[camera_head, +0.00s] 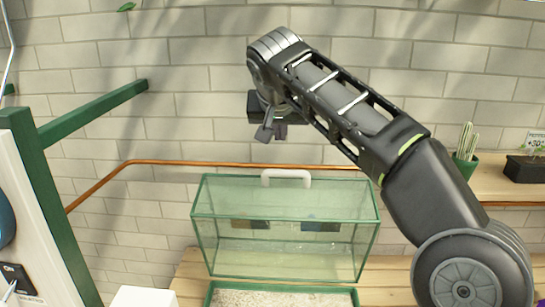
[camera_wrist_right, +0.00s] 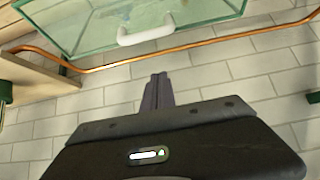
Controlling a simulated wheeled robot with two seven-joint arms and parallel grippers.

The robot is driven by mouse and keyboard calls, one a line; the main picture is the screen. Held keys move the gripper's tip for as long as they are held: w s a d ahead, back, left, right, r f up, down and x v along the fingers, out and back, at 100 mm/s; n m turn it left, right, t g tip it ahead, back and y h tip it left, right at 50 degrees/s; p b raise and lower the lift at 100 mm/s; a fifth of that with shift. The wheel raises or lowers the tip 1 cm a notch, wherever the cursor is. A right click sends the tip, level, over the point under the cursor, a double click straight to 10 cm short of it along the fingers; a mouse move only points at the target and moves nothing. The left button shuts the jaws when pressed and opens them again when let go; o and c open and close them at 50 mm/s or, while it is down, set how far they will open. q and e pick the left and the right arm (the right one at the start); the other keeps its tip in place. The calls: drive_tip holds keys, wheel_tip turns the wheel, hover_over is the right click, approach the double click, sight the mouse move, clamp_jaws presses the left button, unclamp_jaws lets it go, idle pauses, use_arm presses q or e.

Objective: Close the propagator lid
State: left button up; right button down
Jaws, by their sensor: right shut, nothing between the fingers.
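The propagator lid (camera_head: 285,250) is a clear greenish glass box with green edges. It stands tipped up behind the green-rimmed propagator tray (camera_head: 213,297), so the lid looks open. The lid's white handle (camera_head: 286,174) is at its upper back edge. The lid (camera_wrist_right: 200,12) and handle (camera_wrist_right: 146,32) also show at the top of the right wrist view. My right gripper (camera_head: 268,132) is above the handle in the head view, apart from it, shut and empty. Its closed fingers (camera_wrist_right: 157,92) point towards the handle in the wrist view. My left gripper is out of view.
A copper pipe (camera_head: 150,162) runs along the tiled wall behind the lid. A green post frame (camera_head: 45,190) stands at the left. A potted cactus (camera_head: 466,150) and a dark planter (camera_head: 524,168) stand on the right shelf. The wooden bench (camera_head: 190,270) shows around the lid.

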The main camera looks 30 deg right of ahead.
drive_tip(key=p+x, duration=0.1)
drive_tip(key=x, duration=0.9)
drive_tip(key=shift+d+f+p, duration=0.1)
drive_tip(key=shift+d+p, duration=0.05)
drive_tip(key=shift+p, duration=0.2)
drive_tip(key=s+a, duration=0.1)
drive_tip(key=s+a+f, duration=0.1)
drive_tip(key=shift+s, duration=0.35)
drive_tip(key=shift+s+a+f, duration=0.1)
drive_tip(key=shift+a+f, duration=0.05)
drive_tip(key=shift+f, duration=0.1)
